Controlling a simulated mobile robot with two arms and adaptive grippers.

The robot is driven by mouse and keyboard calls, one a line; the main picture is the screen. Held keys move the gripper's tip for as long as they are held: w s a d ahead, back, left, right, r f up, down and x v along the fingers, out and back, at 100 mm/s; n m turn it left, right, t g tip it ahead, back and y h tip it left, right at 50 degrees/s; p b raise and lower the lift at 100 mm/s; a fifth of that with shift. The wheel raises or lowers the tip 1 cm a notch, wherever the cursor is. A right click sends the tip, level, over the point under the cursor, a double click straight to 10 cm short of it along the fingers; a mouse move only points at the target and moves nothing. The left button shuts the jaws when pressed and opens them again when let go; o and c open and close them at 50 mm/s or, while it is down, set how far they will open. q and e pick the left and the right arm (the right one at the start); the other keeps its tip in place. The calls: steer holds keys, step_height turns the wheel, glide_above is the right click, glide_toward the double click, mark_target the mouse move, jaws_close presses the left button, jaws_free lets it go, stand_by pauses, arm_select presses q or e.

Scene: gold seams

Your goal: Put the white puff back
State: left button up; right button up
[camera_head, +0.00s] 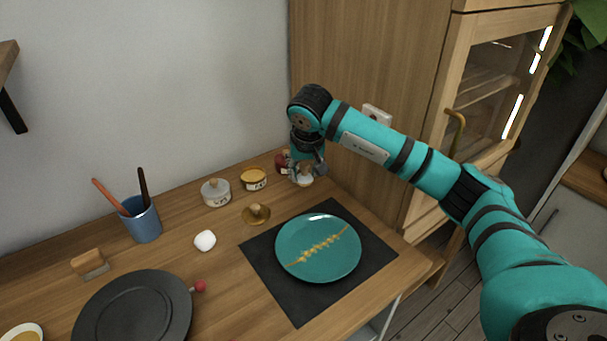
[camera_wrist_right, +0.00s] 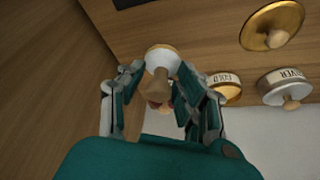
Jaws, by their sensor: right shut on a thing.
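My right gripper (camera_head: 306,168) is shut on the wooden handle of the white puff (camera_head: 304,181), near the back right corner of the worktop. In the right wrist view the handle stands between the fingers of the gripper (camera_wrist_right: 160,88), and the puff's round pale head (camera_wrist_right: 162,56) shows past them. The head is at or close to the wood; I cannot tell whether it touches. A red thing (camera_head: 281,161) is just left of the gripper, partly hidden. My left gripper is not in view.
A teal plate (camera_head: 318,262) rests on a dark mat (camera_head: 268,275). A tall cabinet (camera_head: 365,70) rises close behind.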

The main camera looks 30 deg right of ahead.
mark_target(304, 175)
steer(key=shift+w+d, duration=0.1)
steer(key=shift+w, duration=0.4)
steer(key=shift+w+f, duration=0.1)
steer(key=shift+f, duration=0.1)
step_height(304, 175, down, 2)
steer(key=shift+f+p, duration=0.2)
steer(key=shift+p, duration=0.1)
steer(key=shift+f, duration=0.4)
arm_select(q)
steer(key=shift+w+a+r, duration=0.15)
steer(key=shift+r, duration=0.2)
arm_select(e)
steer(key=shift+f, duration=0.1)
steer(key=o, duration=1)
